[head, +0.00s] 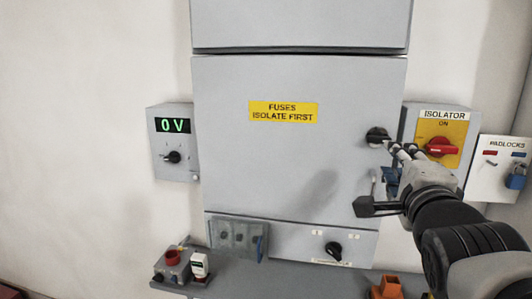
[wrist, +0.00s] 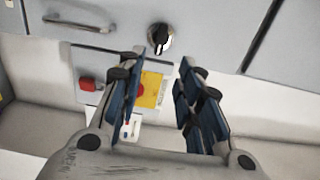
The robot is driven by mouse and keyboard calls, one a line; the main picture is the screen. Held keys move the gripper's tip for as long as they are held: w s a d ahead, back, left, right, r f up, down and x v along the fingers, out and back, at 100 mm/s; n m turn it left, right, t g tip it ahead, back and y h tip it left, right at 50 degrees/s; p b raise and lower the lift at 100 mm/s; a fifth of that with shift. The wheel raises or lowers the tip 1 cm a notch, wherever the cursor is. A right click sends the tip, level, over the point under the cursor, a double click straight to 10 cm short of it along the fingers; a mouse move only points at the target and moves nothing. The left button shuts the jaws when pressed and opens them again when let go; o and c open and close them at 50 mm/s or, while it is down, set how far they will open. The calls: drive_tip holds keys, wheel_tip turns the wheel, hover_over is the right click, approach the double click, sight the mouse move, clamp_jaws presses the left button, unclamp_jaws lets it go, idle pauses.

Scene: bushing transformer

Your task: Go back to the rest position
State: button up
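My gripper (head: 398,150) is in front of the right edge of the grey cabinet door (head: 290,165), close to a black round knob (head: 377,135). In the wrist view, my gripper (wrist: 160,62) has its two blue-padded fingers spread apart, with nothing held between them. The black knob (wrist: 160,38) shows just beyond the fingertips, apart from them in that view. A yellow plate (wrist: 153,90) shows between the fingers, farther back.
The isolator box with its red handle (head: 442,147) is right of the cabinet, beside my gripper. A padlock board (head: 503,160) hangs farther right. A 0 V meter box (head: 173,143) is on the left. A shelf (head: 285,277) below holds small items and an orange object (head: 387,287).

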drive_tip(key=s+a+f+n+g+y, duration=0.2)
drive_tip(key=s+a+f+n+g, duration=0.4)
drive_tip(key=s+f+n, duration=0.4)
drive_tip(key=s+a+f+n+g+y, duration=0.3)
drive_tip(key=s+a+f+n+g, duration=0.3)
drive_tip(key=s+f+n, duration=0.5)
wheel_tip(320, 180, down, 5)
drive_tip(key=shift+s+a+r+g, duration=0.2)
drive_tip(key=shift+s+a+g, duration=0.25)
drive_tip(key=shift+a, duration=0.35)
drive_tip(key=shift+w, duration=0.1)
drive_tip(key=shift+c, duration=0.4)
